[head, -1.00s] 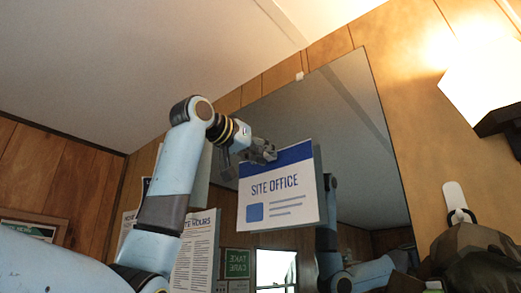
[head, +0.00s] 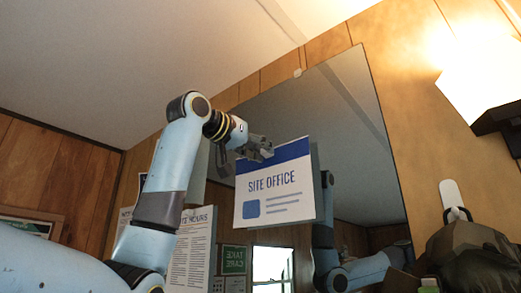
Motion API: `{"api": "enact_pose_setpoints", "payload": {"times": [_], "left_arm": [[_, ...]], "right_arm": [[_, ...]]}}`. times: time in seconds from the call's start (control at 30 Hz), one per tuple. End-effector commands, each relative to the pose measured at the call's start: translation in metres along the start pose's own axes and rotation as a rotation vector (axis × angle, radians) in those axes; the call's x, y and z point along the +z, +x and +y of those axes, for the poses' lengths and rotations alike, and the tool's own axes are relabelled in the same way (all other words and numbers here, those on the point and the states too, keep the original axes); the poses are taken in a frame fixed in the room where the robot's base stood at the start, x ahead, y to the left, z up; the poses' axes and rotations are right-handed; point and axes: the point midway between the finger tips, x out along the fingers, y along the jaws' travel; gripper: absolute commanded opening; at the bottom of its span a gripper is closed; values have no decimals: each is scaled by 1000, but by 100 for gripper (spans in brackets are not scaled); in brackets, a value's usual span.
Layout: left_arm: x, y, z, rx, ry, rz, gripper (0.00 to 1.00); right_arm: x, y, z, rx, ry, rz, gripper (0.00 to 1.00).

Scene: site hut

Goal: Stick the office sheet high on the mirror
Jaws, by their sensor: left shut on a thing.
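The office sheet (head: 273,199) is white with a blue top band and the words "SITE OFFICE". It stands upright and faces me in front of the mirror (head: 345,130), covering part of the glass. My left gripper (head: 262,152) is shut on the sheet's top edge, towards its left corner. I cannot tell whether the sheet's back touches the glass. The mirror hangs tilted in the view on the wood-panelled wall, and its upper part is bare. It reflects my arm at the lower right of the sheet. My right gripper is not in view.
A lit wall lamp (head: 485,85) juts out at the upper right. A dark bag or coat (head: 470,252) hangs from a white hook (head: 454,197) below it. A notice (head: 190,250) is behind my left arm. A framed sign (head: 30,225) is at the far left.

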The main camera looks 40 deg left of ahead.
Motion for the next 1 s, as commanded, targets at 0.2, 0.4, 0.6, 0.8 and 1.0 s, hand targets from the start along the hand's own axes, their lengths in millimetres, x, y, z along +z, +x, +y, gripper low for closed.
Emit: {"api": "enact_pose_setpoints", "payload": {"times": [0.2, 0.4, 0.6, 0.8, 1.0], "left_arm": [[0, 0, 0, 0, 0, 0, 0], [0, 0, 0, 0, 0, 0, 0], [0, 3, 0, 0, -1, 0, 0], [0, 5, 0, 0, -1, 0, 0], [0, 8, 0, 1, -1, 0, 0]], "right_arm": [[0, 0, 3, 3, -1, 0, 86], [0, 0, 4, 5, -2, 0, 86], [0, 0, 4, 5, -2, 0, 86], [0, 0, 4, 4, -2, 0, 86], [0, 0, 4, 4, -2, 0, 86]]}}
